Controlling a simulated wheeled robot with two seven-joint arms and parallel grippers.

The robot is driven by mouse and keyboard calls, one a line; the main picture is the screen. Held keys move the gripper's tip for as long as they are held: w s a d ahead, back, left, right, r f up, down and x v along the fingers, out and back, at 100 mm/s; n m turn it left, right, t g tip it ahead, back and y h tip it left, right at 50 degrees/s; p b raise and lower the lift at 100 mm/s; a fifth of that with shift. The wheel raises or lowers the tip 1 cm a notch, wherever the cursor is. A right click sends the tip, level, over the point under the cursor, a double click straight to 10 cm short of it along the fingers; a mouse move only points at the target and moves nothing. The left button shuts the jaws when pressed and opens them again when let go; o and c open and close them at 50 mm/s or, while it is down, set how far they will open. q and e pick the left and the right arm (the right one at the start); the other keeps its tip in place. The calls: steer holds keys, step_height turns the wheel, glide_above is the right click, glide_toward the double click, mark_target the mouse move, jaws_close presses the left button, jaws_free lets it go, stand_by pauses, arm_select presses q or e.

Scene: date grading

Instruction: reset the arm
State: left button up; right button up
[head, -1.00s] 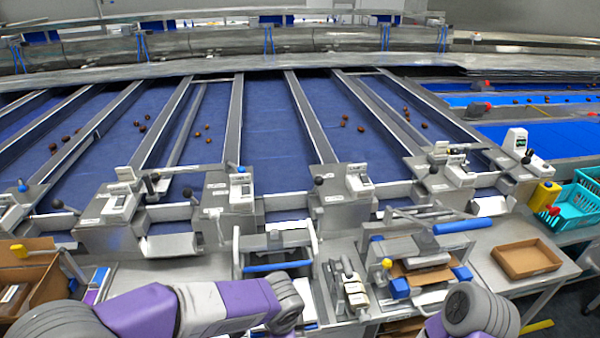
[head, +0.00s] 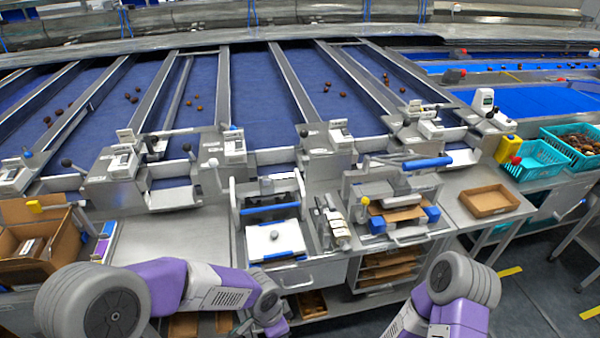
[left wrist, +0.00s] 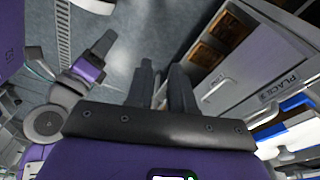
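My left arm (head: 200,285) reaches in from the lower left of the head view, bent at a grey elbow joint, its far end low in front of the bench. My left gripper (left wrist: 161,88) shows in the left wrist view with a narrow gap between its two dark fingers and nothing in it. It hangs over the grey floor beside the bench's cabinet front (left wrist: 235,85). My right arm (head: 455,295) shows at the bottom right of the head view, with its gripper out of view.
The steel bench (head: 330,268) lies close ahead, with a white board (head: 275,241) and a shallow brown tray (head: 488,201) on it. An open carton (head: 40,228) stands at left, teal crates (head: 540,160) at right. Date lanes (head: 250,100) lie behind. Floor at lower right is clear.

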arm_select(q)
steer(key=s+a+f+n+h, duration=0.1)
steer(key=s+a+f+n, duration=0.1)
steer(key=s+f+n, duration=0.2)
steer(key=s+a+f+n+h, duration=0.1)
steer(key=s+f+n, duration=0.4)
steer(key=f+n, duration=0.6)
step_height(320, 180, down, 4)
steer(key=shift+a+f+h, duration=0.1)
steer(key=shift+a+h, duration=0.2)
steer(key=shift+a, duration=0.4)
